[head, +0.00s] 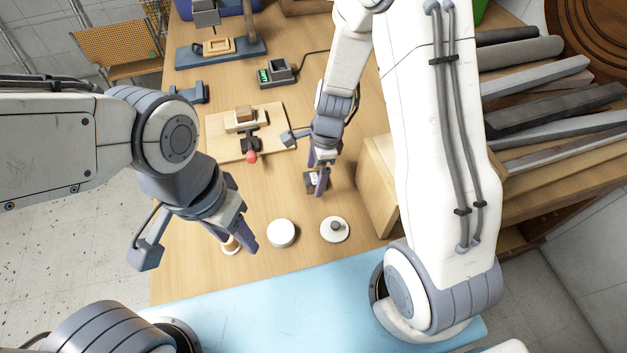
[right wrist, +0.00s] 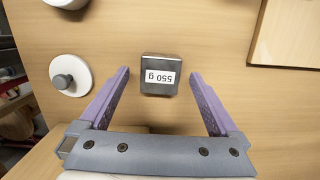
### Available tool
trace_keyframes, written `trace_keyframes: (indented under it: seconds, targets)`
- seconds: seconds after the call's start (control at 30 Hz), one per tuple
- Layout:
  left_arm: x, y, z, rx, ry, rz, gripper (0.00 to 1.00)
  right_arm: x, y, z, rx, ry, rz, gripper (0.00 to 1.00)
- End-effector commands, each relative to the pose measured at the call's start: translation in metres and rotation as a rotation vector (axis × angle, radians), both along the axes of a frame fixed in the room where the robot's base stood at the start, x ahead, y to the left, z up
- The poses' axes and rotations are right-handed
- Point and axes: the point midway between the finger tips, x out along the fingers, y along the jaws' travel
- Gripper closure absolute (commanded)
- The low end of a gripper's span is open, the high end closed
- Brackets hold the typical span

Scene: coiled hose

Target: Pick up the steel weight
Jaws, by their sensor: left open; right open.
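The steel weight (right wrist: 160,75) is a dark square block with a white label reading "550 g". In the right wrist view it stands on the wooden table between the tips of my open right gripper (right wrist: 162,82), with a gap on each side. In the head view the weight (head: 312,181) is partly hidden by the fingers of my right gripper (head: 320,174). My left gripper (head: 238,228) is open at the left of the table, above a small wooden-and-white object that it partly covers.
A white round container (head: 281,233) and a white disc with a grey knob (head: 334,229) stand in front of the weight. A wooden board (head: 226,137) with a clamp lies behind. A wooden box (head: 374,190) stands to the right. A blue mat (head: 270,300) covers the front edge.

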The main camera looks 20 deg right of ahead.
Motion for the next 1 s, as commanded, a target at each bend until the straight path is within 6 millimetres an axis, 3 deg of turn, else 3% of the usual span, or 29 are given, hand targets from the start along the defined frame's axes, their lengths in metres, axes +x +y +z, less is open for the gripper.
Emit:
trace_keyframes:
  seconds: [0.3, 0.5, 0.57, 1.0]
  targets:
    - [-0.0001, 0.0001, -0.0013, 0.000, 0.000, 0.000, 0.50, 0.0004, 0.0010, -0.0068, 0.000, -0.001, 0.001, 0.03]
    - [-0.0001, 0.0001, -0.0013, 0.000, 0.000, 0.000, 0.50, 0.0004, 0.0009, -0.0066, 0.000, -0.001, 0.001, 0.79]
    - [-0.0001, 0.0001, -0.0013, 0.000, 0.000, 0.000, 0.50, 0.0004, 0.0009, -0.0065, 0.000, -0.001, 0.001, 1.00]
    - [-0.0001, 0.0000, -0.0002, 0.000, 0.000, 0.000, 0.50, 0.0014, 0.0008, -0.0014, 0.000, -0.005, 0.002, 1.00]
